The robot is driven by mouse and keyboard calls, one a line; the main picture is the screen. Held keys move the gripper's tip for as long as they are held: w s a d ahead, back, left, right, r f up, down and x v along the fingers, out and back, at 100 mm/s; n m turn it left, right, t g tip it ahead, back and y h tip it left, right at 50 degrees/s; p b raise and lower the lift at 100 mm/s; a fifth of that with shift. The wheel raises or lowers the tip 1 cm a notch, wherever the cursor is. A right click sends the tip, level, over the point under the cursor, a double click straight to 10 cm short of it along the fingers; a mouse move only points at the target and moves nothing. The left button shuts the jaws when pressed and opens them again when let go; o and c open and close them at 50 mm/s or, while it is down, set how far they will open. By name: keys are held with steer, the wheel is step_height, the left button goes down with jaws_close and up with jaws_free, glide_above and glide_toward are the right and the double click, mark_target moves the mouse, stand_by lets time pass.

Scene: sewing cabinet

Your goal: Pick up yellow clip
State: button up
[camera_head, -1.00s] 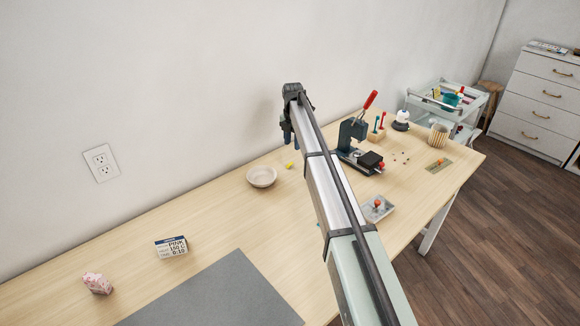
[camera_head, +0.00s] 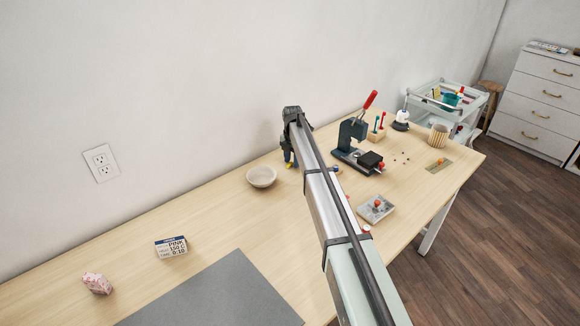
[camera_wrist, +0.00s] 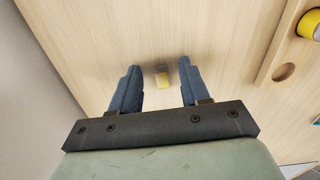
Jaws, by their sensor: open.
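The fingers are apart and nothing is held. In the head view my gripper (camera_head: 290,162) is low over the table, and a small bit of the yellow clip (camera_head: 289,165) shows by the fingertips. I cannot tell whether a finger touches the clip.
A pale bowl (camera_head: 261,177) stands just left of my gripper. A dark press with a red handle (camera_head: 351,134) stands to the right. A grey tray (camera_head: 376,208) lies at the front right. The wall is close behind. The table to the left of the bowl is mostly clear.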

steer(key=shift+c, duration=0.2)
jaws_close()
stand_by(0.3)
